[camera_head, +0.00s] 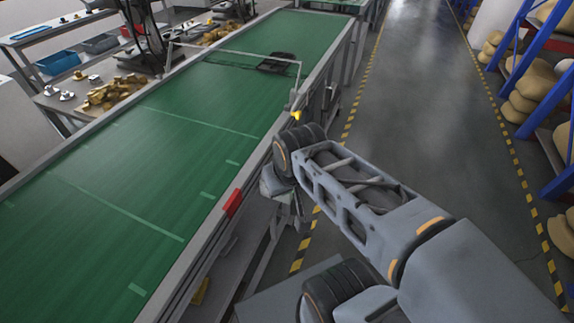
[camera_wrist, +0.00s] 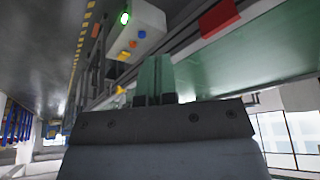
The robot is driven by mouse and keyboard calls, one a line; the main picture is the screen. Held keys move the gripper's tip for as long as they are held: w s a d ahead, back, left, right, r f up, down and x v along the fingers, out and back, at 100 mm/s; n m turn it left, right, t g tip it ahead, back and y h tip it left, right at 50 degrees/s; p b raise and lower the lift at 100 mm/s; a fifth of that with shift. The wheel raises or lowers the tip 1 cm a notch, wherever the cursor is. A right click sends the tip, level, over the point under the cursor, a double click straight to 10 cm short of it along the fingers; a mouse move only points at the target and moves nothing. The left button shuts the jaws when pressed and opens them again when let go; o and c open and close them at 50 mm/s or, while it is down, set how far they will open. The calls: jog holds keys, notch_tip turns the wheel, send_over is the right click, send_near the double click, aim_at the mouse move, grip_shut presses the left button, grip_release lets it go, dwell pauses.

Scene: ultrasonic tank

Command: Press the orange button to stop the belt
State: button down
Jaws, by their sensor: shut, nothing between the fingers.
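A grey control box (camera_wrist: 150,22) is mounted at the belt's side, upper middle in the wrist view. It carries a lit green button (camera_wrist: 125,18) and several small coloured spots. An orange button (camera_wrist: 123,56) shows near its lower edge; small and somewhat blurred. The green conveyor belt (camera_head: 130,170) runs along the left in the head view. My gripper (camera_wrist: 155,60) is shut and empty, its greenish fingers together just right of and below the box. I cannot tell the depth gap, but no contact shows. In the head view my arm mostly hides the gripper beside the belt.
A red block (camera_head: 233,202) sits on the belt's near rail. A metal frame (camera_head: 235,52) arches over the belt, near a dark item (camera_head: 277,62). A cluttered workbench (camera_head: 110,95) stands beyond. The floor aisle (camera_head: 425,110) to the right is clear, with shelves (camera_head: 555,85) past it.

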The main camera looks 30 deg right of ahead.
jog(key=w+d+f+m+y+p, duration=0.1)
jog(key=w+d+f+m+y, duration=0.1)
jog(key=w+m, duration=0.3)
jog(key=w+d+f+m+y+p, duration=0.1)
jog(key=w+d+f+m+y, duration=0.2)
jog(key=w, duration=0.6)
jog(key=w+d+f+m+t+y+p, duration=0.1)
jog(key=w+d+f+m+y+p, duration=0.1)
jog(key=w+d+m, duration=0.4)
jog(key=shift+w+f+m, duration=0.15)
jog(key=shift+w+m, duration=0.5)
jog(key=shift+m, duration=0.45)
jog(key=shift+a+f, duration=0.1)
jog(key=shift+f+b, duration=3.1)
jog(key=shift+f, duration=1.2)
jog(key=shift+f, duration=0.1)
jog(key=shift+f+b, duration=0.3)
jog(key=shift+b, duration=0.2)
